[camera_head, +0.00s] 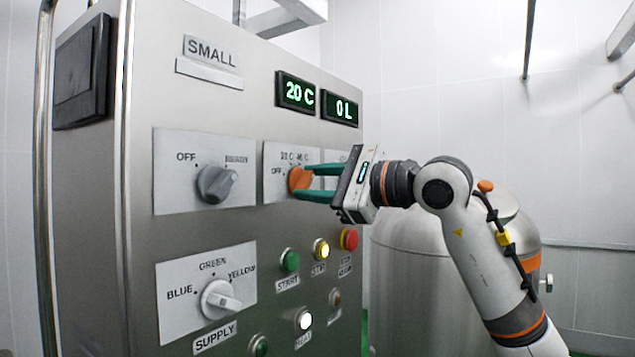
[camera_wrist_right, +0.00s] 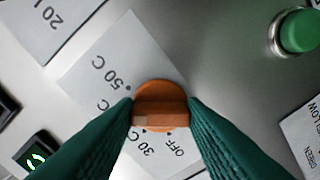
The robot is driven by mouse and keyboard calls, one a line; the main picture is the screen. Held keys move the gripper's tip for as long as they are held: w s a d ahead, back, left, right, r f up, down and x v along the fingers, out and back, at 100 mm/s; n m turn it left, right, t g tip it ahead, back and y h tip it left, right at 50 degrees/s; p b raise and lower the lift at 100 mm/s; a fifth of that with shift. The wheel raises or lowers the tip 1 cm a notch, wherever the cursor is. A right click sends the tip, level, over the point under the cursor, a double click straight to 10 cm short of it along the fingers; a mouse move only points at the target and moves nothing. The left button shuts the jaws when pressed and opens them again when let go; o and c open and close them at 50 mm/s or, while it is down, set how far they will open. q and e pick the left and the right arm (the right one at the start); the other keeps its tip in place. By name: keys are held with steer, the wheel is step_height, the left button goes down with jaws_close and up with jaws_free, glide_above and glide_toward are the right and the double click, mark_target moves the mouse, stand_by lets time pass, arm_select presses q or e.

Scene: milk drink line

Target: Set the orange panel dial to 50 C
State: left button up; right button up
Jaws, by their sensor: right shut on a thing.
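The orange dial (camera_head: 298,180) sits on a white plate on the steel panel. It also shows in the right wrist view (camera_wrist_right: 160,94), where its raised bar lies roughly level across the picture, with a paler patch at the left end. The plate (camera_wrist_right: 112,58) carries the labels OFF, 30 C and 50 C, with another partly hidden by a finger. My right gripper (camera_head: 311,183) has its two green fingers shut on the dial, one at each end of the bar. I cannot tell exactly which label the dial points to. My left gripper is out of view.
Green displays read 20 C (camera_head: 296,92) and 0 L (camera_head: 341,108). A grey dial (camera_head: 216,184) is left of the orange one, and a white supply dial (camera_head: 221,299) below. Green (camera_head: 290,261), yellow (camera_head: 321,249) and red (camera_head: 349,239) buttons sit under my gripper. A steel tank (camera_head: 400,250) stands behind my arm.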

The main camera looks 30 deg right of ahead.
steer(key=m, duration=0.5)
steer(key=shift+r+m, duration=0.15)
steer(key=shift+m, duration=0.15)
stand_by(0.4)
steer(key=o, duration=0.8)
steer(key=shift+o, duration=1)
steer(key=shift+w+a, duration=0.1)
steer(key=shift+w, duration=0.1)
steer(key=shift+s, duration=0.1)
steer(key=b+v, duration=0.3)
steer(key=v, duration=0.9)
